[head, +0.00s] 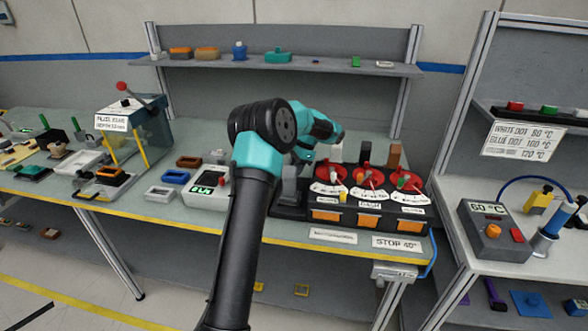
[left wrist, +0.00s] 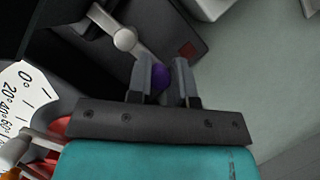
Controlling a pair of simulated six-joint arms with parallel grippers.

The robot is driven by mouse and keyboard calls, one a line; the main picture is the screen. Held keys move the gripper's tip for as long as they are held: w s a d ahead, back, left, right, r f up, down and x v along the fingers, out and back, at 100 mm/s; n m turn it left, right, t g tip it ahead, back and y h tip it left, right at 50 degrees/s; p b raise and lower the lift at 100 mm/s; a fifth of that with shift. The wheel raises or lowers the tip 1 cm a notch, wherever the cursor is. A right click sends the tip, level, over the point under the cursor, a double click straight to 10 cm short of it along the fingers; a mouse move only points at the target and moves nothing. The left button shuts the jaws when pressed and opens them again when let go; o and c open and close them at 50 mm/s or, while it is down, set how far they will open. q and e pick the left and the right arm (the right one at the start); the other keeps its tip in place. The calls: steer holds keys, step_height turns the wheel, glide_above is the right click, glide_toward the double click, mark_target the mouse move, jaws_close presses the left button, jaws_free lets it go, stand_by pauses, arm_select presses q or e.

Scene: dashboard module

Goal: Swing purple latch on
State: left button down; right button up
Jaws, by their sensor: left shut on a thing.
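The purple latch (left wrist: 161,76) shows in the left wrist view as a small rounded purple piece between the two grey fingers of my left gripper (left wrist: 164,82). The fingers are shut on it, and they hide part of it. In the head view my arm covers this area and I cannot make out the latch. The black dashboard module (head: 288,212) has several red dials with white scales (head: 328,189) and orange windows below them. It stands on the bench to the right of my left forearm. My right gripper is in neither view.
A white box with a green display (head: 208,190) stands left of my arm. A back shelf (head: 330,66) spans the bench.

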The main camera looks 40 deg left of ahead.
arm_select(q)
steer(key=c, duration=1)
jaws_free()
steer(key=v, duration=1.7)
steer(key=shift+w+d+r, duration=0.1)
steer(key=shift+w+r, duration=0.05)
steer(key=shift+w, duration=0.05)
